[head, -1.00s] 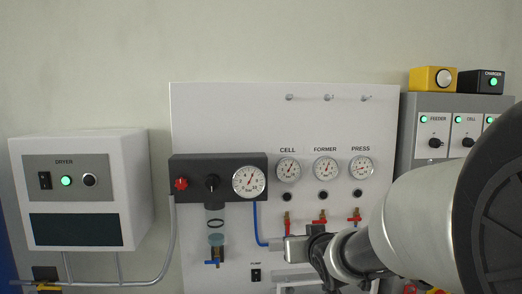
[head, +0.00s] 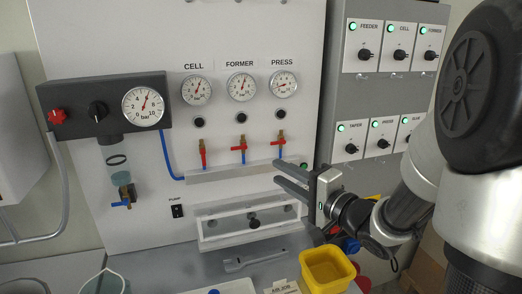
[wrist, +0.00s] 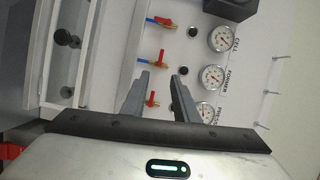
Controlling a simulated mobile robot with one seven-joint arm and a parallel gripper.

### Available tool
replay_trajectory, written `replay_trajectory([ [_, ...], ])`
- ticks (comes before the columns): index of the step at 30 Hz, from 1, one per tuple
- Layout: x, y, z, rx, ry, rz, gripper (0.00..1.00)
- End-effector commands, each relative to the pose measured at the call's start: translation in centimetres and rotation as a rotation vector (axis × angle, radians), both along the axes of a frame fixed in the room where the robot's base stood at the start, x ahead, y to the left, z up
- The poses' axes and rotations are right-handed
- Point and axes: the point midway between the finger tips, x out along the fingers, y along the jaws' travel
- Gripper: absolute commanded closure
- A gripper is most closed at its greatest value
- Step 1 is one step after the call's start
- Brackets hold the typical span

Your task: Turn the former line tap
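The former line tap (head: 242,149) is the middle of three red-handled taps on the white panel, under the FORMER gauge (head: 241,86). Its handle lies crosswise. It also shows in the wrist view (wrist: 163,57), just beyond the fingertips. The cell tap (head: 203,152) on its left has its handle upright, and the press tap (head: 280,147) on its right has its handle crosswise. My gripper (head: 277,173) is open and empty, below and right of the former tap in the head view. Its two grey fingers (wrist: 163,73) point at the panel with a clear gap between them.
A pale ledge (head: 230,174) runs beneath the taps, with a windowed box (head: 252,223) below it. The regulator block (head: 100,104) is at the left and a grey switch cabinet (head: 380,90) at the right. A yellow bin (head: 327,268) stands below my gripper.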

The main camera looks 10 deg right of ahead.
Motion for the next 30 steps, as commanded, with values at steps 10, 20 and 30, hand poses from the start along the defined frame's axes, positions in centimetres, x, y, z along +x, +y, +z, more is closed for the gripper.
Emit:
replay_trajectory([
  [10, 1.5, 2.2, -0.2, 0.084, 0.034, 0.042, 0.73],
  [20, 7.6, 6.2, -0.2, 0.083, 0.034, 0.04, 0.73],
  [30, 12.6, 9.5, -0.2, 0.082, 0.034, 0.037, 0.73],
])
